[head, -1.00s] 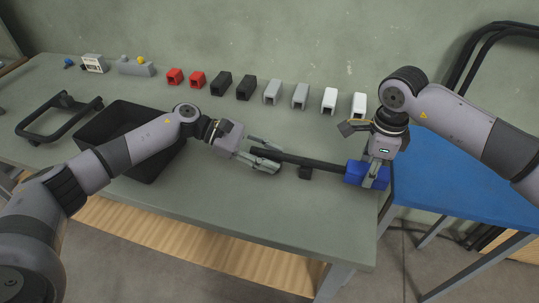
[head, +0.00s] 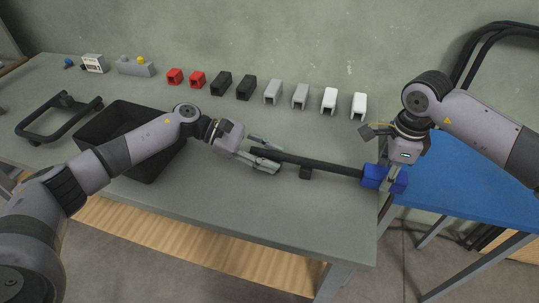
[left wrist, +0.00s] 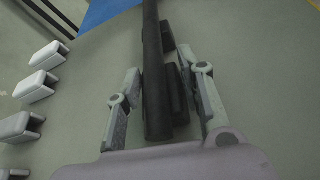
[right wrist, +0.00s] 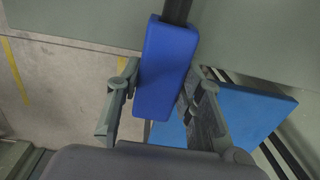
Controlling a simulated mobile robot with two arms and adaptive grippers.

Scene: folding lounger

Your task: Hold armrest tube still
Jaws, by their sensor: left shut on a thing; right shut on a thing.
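A black armrest tube (head: 330,168) lies across the front right part of the green table, with a small black bracket (head: 305,173) at its side. My left gripper (head: 272,157) is shut around the tube near its left end; the left wrist view shows the tube (left wrist: 152,70) between the fingers. A blue sleeve (head: 371,176) is at the tube's right end, by the table's right edge. My right gripper (head: 390,182) is shut on the sleeve. In the right wrist view the tube meets the far end of the sleeve (right wrist: 165,70); how deep it sits inside is hidden.
A row of red (head: 175,77), black (head: 221,83), grey (head: 272,92) and white (head: 329,101) sleeves stands at the back. A black bin (head: 105,140) and a black frame (head: 50,125) are at left. A blue surface (head: 455,185) lies right of the table.

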